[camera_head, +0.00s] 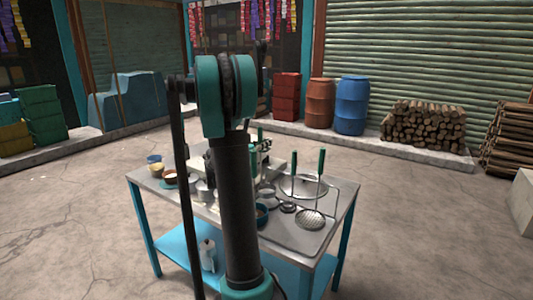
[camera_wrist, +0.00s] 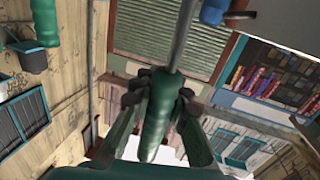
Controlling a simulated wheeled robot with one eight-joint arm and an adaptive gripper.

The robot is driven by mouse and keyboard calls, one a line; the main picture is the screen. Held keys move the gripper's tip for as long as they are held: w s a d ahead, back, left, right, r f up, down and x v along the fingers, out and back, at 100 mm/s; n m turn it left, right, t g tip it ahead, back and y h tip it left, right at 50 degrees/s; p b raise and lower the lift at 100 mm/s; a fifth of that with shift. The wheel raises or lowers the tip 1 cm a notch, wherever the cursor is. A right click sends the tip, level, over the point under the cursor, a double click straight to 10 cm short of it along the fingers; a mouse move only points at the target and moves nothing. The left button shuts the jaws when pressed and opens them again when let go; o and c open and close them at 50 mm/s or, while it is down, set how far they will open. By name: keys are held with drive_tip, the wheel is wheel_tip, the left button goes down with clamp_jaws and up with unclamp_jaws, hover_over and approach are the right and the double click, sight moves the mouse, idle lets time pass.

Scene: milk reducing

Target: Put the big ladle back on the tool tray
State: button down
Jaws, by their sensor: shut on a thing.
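In the wrist view my gripper (camera_wrist: 158,98) is shut around a green handle (camera_wrist: 155,130) with a metal shaft (camera_wrist: 182,35) running up out of frame. It looks like the ladle; its bowl is not in that view. In the head view my arm stands in front of the table and hides part of it, and I cannot clearly make out the gripper or the held ladle there. The grey tool tray (camera_head: 290,238) lies at the table's right front. A skimmer (camera_head: 311,219) with an upright green handle is on it. Another green-handled tool (camera_head: 294,165) stands beside the skimmer.
A wide metal pan (camera_head: 312,184) sits behind the tray. Small bowls and cups (camera_head: 171,176) stand at the table's left. A white jug-like object (camera_head: 208,254) is on the blue lower shelf (camera_head: 175,247). Barrels (camera_head: 351,105) and logs (camera_head: 423,124) line the back wall.

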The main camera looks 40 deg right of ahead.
drive_tip(key=shift+f, duration=2.15)
drive_tip(key=c, duration=1.5)
unclamp_jaws()
drive_tip(key=a, duration=0.4)
drive_tip(key=s+a, duration=0.1)
drive_tip(key=a, duration=0.3)
drive_tip(key=s+a, duration=0.1)
drive_tip(key=a, duration=0.2)
drive_tip(key=shift+s+a, duration=0.15)
drive_tip(key=shift+a, duration=0.25)
